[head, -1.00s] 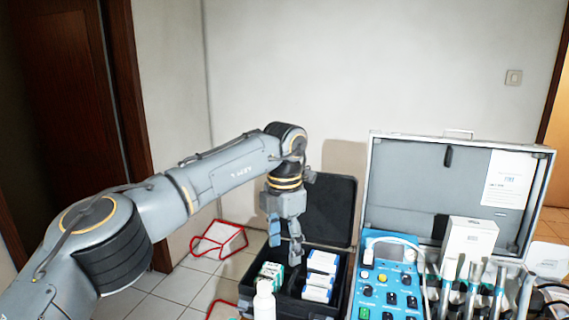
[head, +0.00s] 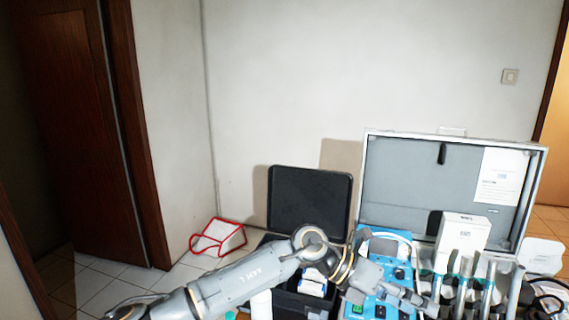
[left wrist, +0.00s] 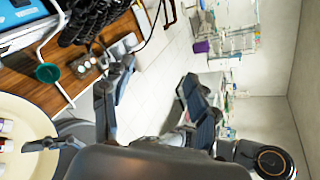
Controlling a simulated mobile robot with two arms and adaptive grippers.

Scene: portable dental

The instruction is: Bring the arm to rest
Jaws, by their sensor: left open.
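My left arm comes in low from the left in the head view and lies across the front of the scene. My left gripper (head: 412,297) points right, over the front of the blue control panel (head: 372,308). Its two fingers are apart and hold nothing. The left wrist view also shows the gripper (left wrist: 158,95) with spread fingers and only floor and distant things between them. My right gripper is in neither view.
A black case (head: 310,205) stands open, with small boxes (head: 314,280) partly hidden by my arm. A silver case (head: 405,185) stands open at right, with a white box (head: 463,233) and several handpieces (head: 466,268). A red-edged white object (head: 220,237) lies on the floor.

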